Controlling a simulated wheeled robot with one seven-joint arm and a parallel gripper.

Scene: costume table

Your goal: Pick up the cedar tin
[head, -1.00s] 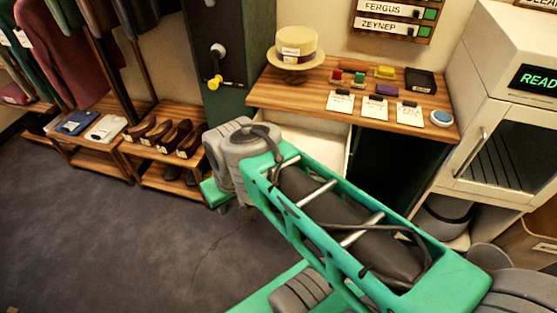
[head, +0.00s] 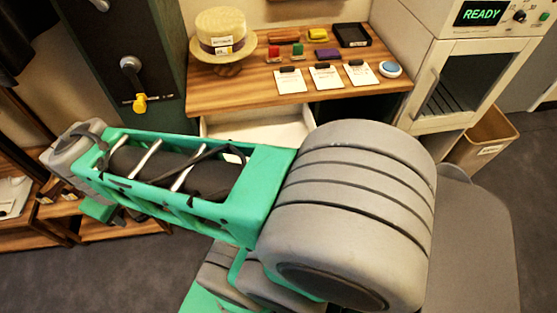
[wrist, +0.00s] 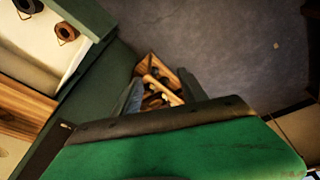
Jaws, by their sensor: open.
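I cannot make out a thing that is surely the cedar tin. The shoe rack shows beyond the fingers. The drawer lies to the left of my gripper in that view. In the head view my arm hides my gripper and part of the drawer (head: 262,128).
A dark green cabinet (head: 115,40) stands left, a white machine (head: 455,70) right. Grey floor (wrist: 235,45) is open.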

